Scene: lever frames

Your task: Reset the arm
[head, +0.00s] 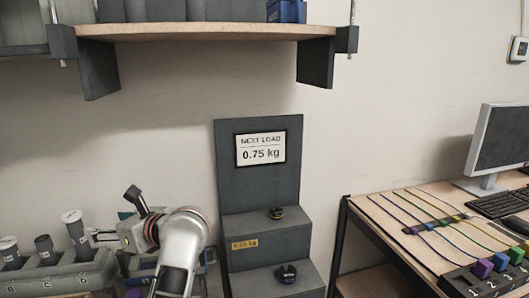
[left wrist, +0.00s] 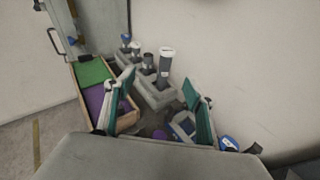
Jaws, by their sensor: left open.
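My left gripper (head: 118,238) is at the lower left of the head view, at the end of my bent white arm. In the left wrist view its two teal-padded fingers (left wrist: 160,95) stand wide apart, with nothing held between them. In the left wrist view the rack (left wrist: 158,97) shows beyond and between the fingers. My right gripper is not in view. No lever can be made out clearly.
A grey stepped stand (head: 258,222) bears a sign (head: 261,149) reading "NEXT LOAD 0.75 kg". A shelf (head: 200,32) hangs above. A desk (head: 380,203) with coloured cables and a monitor (head: 497,140) stands right. A wooden tray with green and purple parts (left wrist: 93,71) lies left in the wrist view.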

